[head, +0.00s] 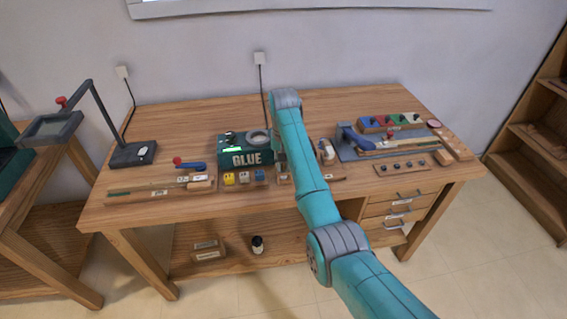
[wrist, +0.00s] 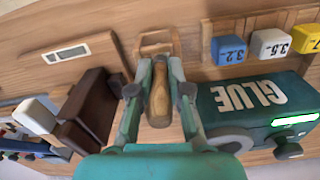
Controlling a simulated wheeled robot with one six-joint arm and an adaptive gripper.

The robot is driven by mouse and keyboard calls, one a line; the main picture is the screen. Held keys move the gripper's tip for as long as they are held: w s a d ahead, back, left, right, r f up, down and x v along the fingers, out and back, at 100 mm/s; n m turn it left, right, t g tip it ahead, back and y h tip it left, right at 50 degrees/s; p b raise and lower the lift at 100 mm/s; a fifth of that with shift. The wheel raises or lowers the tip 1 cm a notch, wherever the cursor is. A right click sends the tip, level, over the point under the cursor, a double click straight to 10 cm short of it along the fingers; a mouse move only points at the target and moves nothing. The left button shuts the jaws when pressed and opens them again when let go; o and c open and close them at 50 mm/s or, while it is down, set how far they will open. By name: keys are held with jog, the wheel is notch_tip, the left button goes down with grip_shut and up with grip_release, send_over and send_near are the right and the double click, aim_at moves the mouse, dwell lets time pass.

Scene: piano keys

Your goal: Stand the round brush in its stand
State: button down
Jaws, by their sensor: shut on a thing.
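In the wrist view my gripper (wrist: 159,88) is shut on a rounded wooden handle (wrist: 160,105), which looks like the round brush's. Its bristles are not visible, so I cannot confirm this. Just beyond the fingertips is a small pale wooden frame (wrist: 157,40), possibly the stand, near the table's front edge. I cannot tell whether the handle touches it. In the head view my arm hides the gripper and the held piece.
The green glue box (head: 245,150) is close beside the gripper, with a round ring on it. A dark brown block (wrist: 92,110) is on the other side. A wooden strip (head: 325,178) lies right of my arm.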

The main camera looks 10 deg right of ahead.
jog(key=c, duration=0.6)
grip_release()
jog(key=shift+c, duration=0.2)
jog(key=shift+s, duration=0.1)
